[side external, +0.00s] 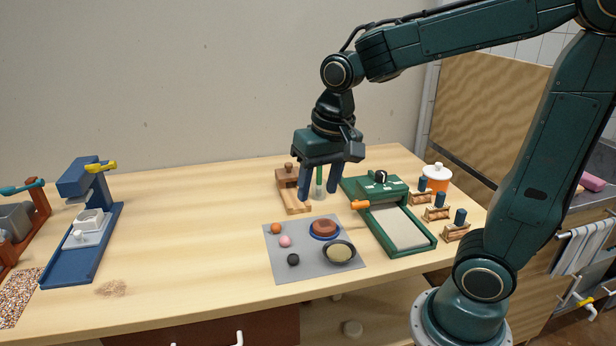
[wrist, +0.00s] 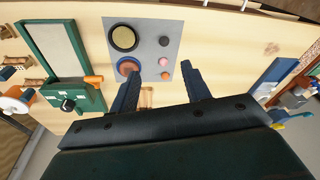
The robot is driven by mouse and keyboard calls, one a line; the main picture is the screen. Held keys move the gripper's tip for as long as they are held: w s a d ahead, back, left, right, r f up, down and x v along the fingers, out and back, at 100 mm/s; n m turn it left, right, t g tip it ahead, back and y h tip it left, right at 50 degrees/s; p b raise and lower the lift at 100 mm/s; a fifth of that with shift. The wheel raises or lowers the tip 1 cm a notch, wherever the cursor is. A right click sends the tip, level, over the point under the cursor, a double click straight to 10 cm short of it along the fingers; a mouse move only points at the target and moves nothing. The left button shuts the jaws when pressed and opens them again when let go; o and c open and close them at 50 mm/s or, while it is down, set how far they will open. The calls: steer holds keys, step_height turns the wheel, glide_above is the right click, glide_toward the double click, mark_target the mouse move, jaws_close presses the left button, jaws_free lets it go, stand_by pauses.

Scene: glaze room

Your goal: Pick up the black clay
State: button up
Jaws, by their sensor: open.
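The black clay (side external: 293,259) is a small dark ball on the front left of a grey mat (side external: 282,272). It also shows in the wrist view (wrist: 164,41), ahead of the fingertips and apart from them. A pink ball (side external: 285,241) and an orange ball (side external: 276,228) lie behind it on the mat. My gripper (side external: 319,194) is open and empty, pointing down above the table behind the mat. In the wrist view my gripper (wrist: 161,66) shows two dark, widely parted fingers. The black clay is in full view.
On the mat's right side are a reddish-brown disc (side external: 324,227) on a blue dish and a dark dish (side external: 340,252) with cream contents. A green press (side external: 381,187) stands to the right, a wooden tool (side external: 285,181) behind.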

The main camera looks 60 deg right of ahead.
steer(key=w+f+m+g, duration=0.2)
steer(key=w+f+m, duration=0.1)
steer(key=w+f, duration=0.3)
steer(key=shift+w+d, duration=0.2)
steer(key=shift+d, duration=0.25)
glide_above(293, 256)
steer(key=shift+d+f, duration=0.1)
steer(key=shift+f, duration=4.25)
steer(key=shift+f, duration=2.6)
steer(key=shift+c, duration=0.5)
jaws_close()
